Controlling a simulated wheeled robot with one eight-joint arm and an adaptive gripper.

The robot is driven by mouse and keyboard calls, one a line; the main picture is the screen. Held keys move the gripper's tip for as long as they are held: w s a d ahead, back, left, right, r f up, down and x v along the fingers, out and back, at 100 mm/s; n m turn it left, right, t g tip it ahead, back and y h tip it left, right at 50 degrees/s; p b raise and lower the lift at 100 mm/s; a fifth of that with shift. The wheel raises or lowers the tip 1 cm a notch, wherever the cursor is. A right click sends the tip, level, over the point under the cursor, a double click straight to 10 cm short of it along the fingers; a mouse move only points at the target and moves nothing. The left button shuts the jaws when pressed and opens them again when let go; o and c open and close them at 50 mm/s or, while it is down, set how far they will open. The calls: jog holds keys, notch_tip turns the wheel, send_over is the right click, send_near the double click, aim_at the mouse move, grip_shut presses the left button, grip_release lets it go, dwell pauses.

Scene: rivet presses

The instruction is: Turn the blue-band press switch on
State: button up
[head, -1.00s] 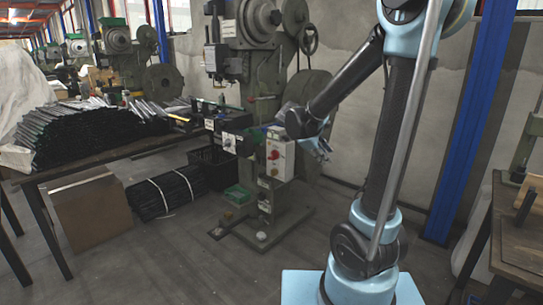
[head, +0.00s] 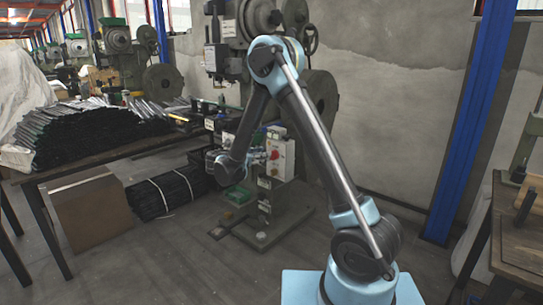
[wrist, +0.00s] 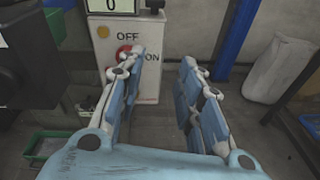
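The press (head: 230,60) stands behind my arm, with a pale switch box (head: 284,160) on its front. In the wrist view the box (wrist: 148,88) carries OFF and ON labels, a yellow button (wrist: 103,32) and a red round switch (wrist: 123,53). My left finger partly covers the switch, so its setting is unclear. I cannot make out a blue band. My gripper (wrist: 163,58) is open and empty, its fingers reaching toward the box. The left fingertip overlaps the switch in the picture; I cannot tell whether they touch. The right finger is beyond the box's right edge.
A table (head: 110,158) with stacked dark metal strips is at the left. A cardboard box (head: 88,212) and strapped bundles (head: 165,193) lie below. A green bin (wrist: 48,145) is low at the left. A blue post (head: 468,120) stands right. Floor in front is open.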

aim_at(273, 156)
jog(key=s+a+f+n+t, duration=0.1)
jog(key=a+f+n+t, duration=0.2)
jog(key=a, duration=0.4)
jog(key=x, duration=1.6)
jog(key=shift+d+f+g, duration=0.4)
jog(key=shift+d+f, duration=0.15)
jog(key=shift+f, duration=0.2)
jog(key=shift+w, duration=0.1)
grip_shut()
jog(key=shift+d+m, duration=0.1)
jog(key=shift+m, duration=0.2)
